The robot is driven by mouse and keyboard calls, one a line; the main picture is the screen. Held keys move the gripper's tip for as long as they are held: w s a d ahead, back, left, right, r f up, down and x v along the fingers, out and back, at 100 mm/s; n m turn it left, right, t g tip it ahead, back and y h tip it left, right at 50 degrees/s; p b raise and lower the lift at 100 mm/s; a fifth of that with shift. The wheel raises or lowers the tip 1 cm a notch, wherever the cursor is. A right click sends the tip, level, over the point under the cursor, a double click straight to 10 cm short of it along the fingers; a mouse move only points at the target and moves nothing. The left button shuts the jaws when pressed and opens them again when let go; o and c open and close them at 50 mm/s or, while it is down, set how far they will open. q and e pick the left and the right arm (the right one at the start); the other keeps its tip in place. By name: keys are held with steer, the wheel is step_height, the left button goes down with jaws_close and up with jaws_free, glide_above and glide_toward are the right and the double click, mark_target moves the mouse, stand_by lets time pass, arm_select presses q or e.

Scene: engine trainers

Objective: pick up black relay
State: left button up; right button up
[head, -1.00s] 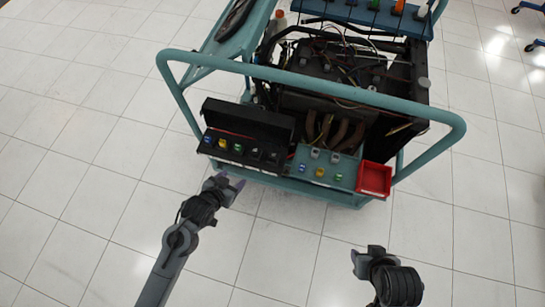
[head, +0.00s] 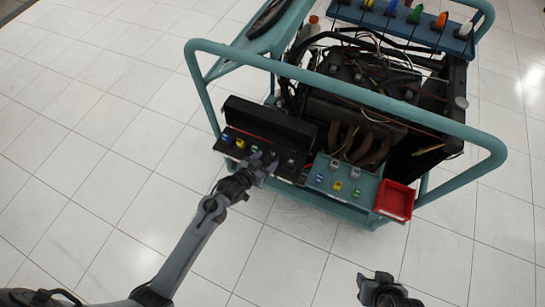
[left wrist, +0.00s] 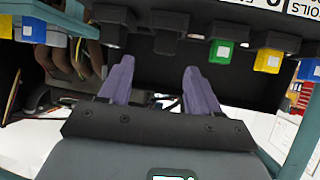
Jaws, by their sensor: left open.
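Two black relays hang in a row under the black box in the left wrist view: one near the middle (left wrist: 170,32) and one to its left (left wrist: 114,22). Green (left wrist: 222,50), yellow (left wrist: 268,60) and blue relays are to the right in that row. My left gripper (left wrist: 158,74) is open with purple fingers, and nothing is between them. Its tips lie just short of the middle black relay. In the head view the left gripper (head: 264,164) partly covers the black relays at the box's front. My right gripper (head: 382,286) is at the bottom edge, away from the trainer, partly cut off.
The black relay box (head: 270,121) sits on the teal engine trainer frame (head: 345,91). A teal relay panel (head: 345,178) and a red tray (head: 395,200) are to its right. A teal rail passes above them. The tiled floor in front is clear.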

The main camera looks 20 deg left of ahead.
mark_target(272, 155)
arm_select(q)
steer(key=w+f+b, duration=0.2)
steer(key=shift+w+f, duration=0.15)
steer(key=shift+w, duration=0.2)
steer(key=shift+w+d+f, duration=0.2)
steer(key=shift+w+d, duration=0.05)
steer(key=shift+w, duration=0.4)
steer(key=shift+s, duration=0.1)
steer(key=shift+c, duration=1)
jaws_close()
